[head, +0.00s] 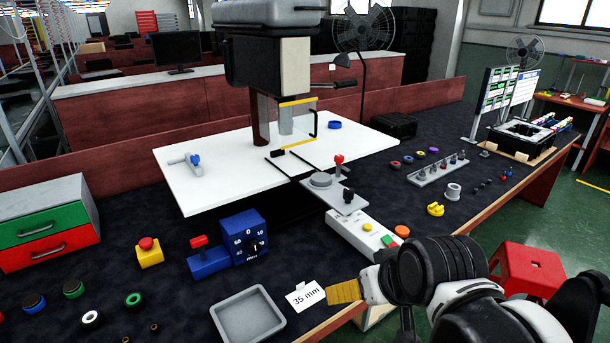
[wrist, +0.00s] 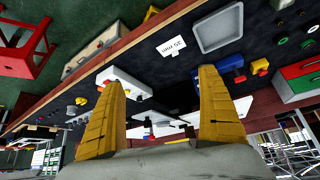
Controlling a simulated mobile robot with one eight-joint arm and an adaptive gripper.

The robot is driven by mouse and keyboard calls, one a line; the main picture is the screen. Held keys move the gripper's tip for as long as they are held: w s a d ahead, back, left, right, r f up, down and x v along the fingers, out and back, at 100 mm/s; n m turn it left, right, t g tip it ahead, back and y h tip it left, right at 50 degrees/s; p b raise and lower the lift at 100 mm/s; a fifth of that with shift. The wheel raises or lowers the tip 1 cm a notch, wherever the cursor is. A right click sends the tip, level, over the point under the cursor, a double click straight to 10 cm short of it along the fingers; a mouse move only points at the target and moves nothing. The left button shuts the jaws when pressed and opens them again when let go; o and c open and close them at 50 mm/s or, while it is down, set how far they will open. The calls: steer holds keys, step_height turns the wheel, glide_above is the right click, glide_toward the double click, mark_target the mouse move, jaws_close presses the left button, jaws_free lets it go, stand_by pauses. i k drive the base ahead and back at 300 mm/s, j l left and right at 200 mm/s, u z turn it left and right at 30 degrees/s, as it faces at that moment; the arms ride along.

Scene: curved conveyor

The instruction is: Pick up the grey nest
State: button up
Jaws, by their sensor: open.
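Two grey round pieces could be the grey nest; I cannot tell which is meant. One is a small upright grey ring-shaped piece (head: 453,191) on the dark mat at the right, beside a yellow part (head: 435,209). The other is a grey disc (head: 320,181) on the plate in front of the press. My gripper (head: 330,293) is low in the head view, near the "35 mm" card and apart from both pieces. In the wrist view, its two yellow fingers (wrist: 160,80) are spread with nothing between them.
A grey tray (head: 220,323) and the "35 mm" card (head: 305,295) lie at the front edge. The press (head: 280,65), a blue dial box (head: 245,239) and a button box (head: 360,236) stand on the bench. A peg rack (head: 437,172) is at the right.

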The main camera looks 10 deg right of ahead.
mark_target(318, 179)
steer(key=i+j+z, duration=0.15)
steer(key=z, duration=0.25)
steer(key=i+j+z, duration=0.2)
steer(key=z, duration=0.15)
steer(key=i+j+z, duration=0.15)
steer(key=z, duration=0.25)
steer(key=j+z, duration=0.35)
steer(key=i+j, duration=0.05)
